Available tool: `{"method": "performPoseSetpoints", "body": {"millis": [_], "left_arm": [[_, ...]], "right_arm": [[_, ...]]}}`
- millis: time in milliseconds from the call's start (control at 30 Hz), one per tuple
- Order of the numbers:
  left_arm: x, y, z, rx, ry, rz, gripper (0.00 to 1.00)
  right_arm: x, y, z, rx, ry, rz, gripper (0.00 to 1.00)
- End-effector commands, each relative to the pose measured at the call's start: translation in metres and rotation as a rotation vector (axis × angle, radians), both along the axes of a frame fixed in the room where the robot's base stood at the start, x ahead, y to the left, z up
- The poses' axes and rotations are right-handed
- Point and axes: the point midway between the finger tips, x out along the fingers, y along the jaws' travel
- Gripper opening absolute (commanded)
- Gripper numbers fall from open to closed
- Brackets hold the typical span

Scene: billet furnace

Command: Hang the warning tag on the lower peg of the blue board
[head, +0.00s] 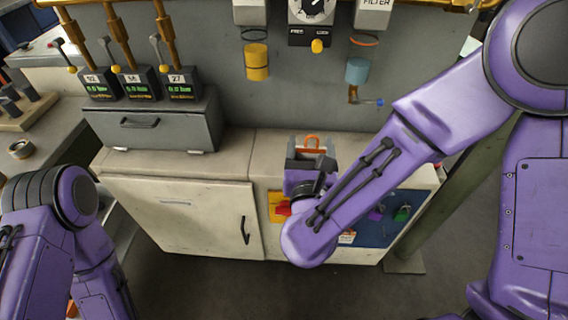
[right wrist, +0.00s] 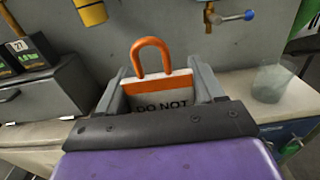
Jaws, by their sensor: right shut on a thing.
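The warning tag (right wrist: 160,92) is a white card with an orange band, the words "DO NOT" and an orange loop on top. My right gripper (head: 311,150) is shut on it and holds it upright, loop up; the orange loop also shows in the head view. The blue board (head: 376,236) is on the cabinet front at the right, below and right of the gripper, partly behind my right forearm. A purple padlock (head: 376,213) and a green padlock (head: 402,213) show on it. I cannot make out the lower peg. My left gripper is out of view.
A red and yellow switch (head: 279,208) sits left of the board. The white cabinet (head: 185,215) has a beige counter, with a clear cup (right wrist: 272,78) on it at right. Valves and a yellow cylinder (head: 257,62) hang on the grey wall. Open floor lies in front.

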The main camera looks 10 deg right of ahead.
Motion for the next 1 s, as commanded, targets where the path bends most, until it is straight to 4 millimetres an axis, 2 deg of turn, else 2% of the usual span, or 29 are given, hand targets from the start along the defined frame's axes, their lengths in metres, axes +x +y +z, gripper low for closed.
{"method": "performPoseSetpoints", "body": {"millis": [167,267,367,567,600,733,867,1000], "left_arm": [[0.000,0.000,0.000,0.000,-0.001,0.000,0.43],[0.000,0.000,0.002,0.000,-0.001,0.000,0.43],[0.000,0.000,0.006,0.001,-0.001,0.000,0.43],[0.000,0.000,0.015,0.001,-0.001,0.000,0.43],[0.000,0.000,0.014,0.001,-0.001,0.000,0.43],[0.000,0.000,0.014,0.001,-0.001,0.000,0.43],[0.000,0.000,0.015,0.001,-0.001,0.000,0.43],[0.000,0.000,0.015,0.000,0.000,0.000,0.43]], "right_arm": [[0.001,0.001,0.000,0.001,0.000,0.004,0.39],[0.009,0.000,-0.003,0.001,0.001,0.003,0.39],[0.032,-0.004,-0.013,0.000,0.002,0.004,0.39],[0.090,-0.017,-0.039,-0.001,0.001,0.004,0.39],[0.098,-0.018,-0.050,-0.002,0.004,0.006,0.39],[0.118,-0.023,-0.075,-0.001,0.001,0.007,0.39],[0.128,-0.025,-0.088,-0.001,0.001,0.008,0.39],[0.139,-0.027,-0.111,-0.002,0.004,0.009,0.39]]}}
